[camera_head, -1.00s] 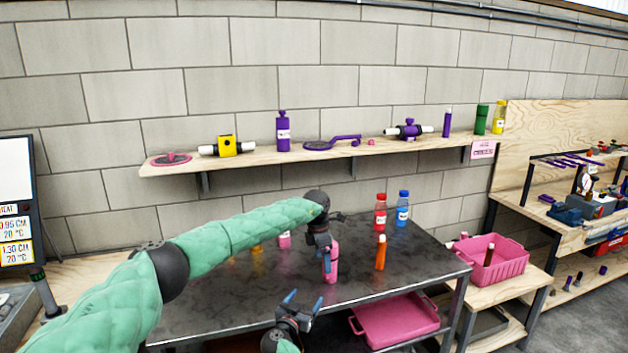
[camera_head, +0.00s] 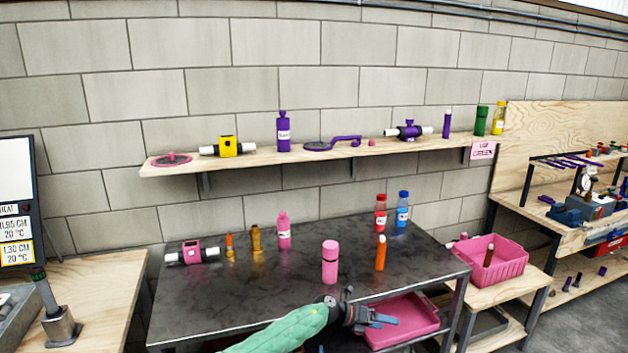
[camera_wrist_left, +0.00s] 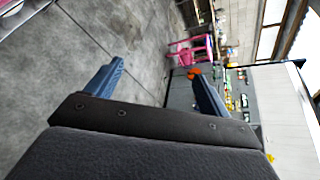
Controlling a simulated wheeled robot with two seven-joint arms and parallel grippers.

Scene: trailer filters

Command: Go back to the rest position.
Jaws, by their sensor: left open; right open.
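My left gripper (camera_head: 380,319) is low in the head view, at the near edge of the dark table, its arm crossing the bottom from the left. Its blue fingers are apart and empty. The left wrist view also shows this open gripper (camera_wrist_left: 152,85), with grey floor between the fingers. I do not see my right gripper. A pink bottle (camera_head: 330,264) stands upright on the table, clear of the left gripper.
On the dark table (camera_head: 215,297) stand an orange bottle (camera_head: 381,253), red (camera_head: 380,213) and blue (camera_head: 402,210) bottles, and several parts at left. A pink tray (camera_head: 405,338) lies below, near the gripper. A pink crate (camera_head: 508,262) is at right.

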